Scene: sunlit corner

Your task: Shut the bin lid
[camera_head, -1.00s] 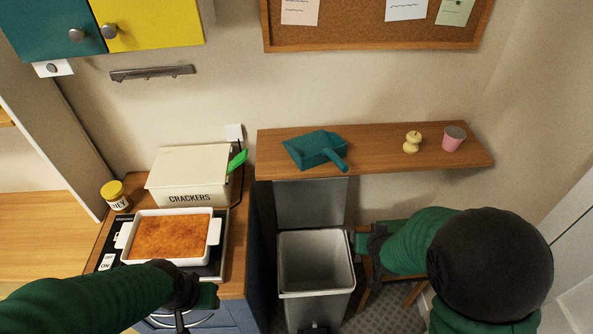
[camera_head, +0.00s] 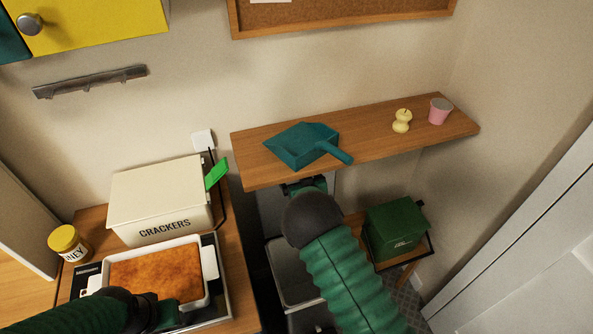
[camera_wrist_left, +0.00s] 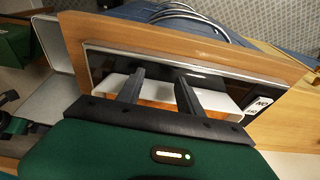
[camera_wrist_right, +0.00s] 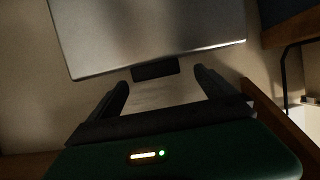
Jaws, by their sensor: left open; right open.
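The grey bin (camera_head: 293,273) stands on the floor to the right of the counter, its opening partly hidden by my right arm. Its lid (camera_head: 272,212) stands upright behind the opening, under the shelf. My right gripper (camera_head: 305,186) is open, close to the lid's upper part beneath the shelf edge. In the right wrist view, a grey panel that looks like the lid (camera_wrist_right: 150,30) lies just beyond the open fingers (camera_wrist_right: 162,82), with a dark block at its edge; contact cannot be told. My left gripper (camera_head: 163,314) is open over the baking dish; its fingers (camera_wrist_left: 160,75) are empty.
A wooden shelf (camera_head: 375,137) with a teal dustpan (camera_head: 302,146), a yellow object (camera_head: 402,121) and a pink cup (camera_head: 439,111) overhangs the lid. A green box (camera_head: 395,228) stands right of the bin. The crackers box (camera_head: 160,200) and baking dish (camera_head: 210,262) occupy the counter.

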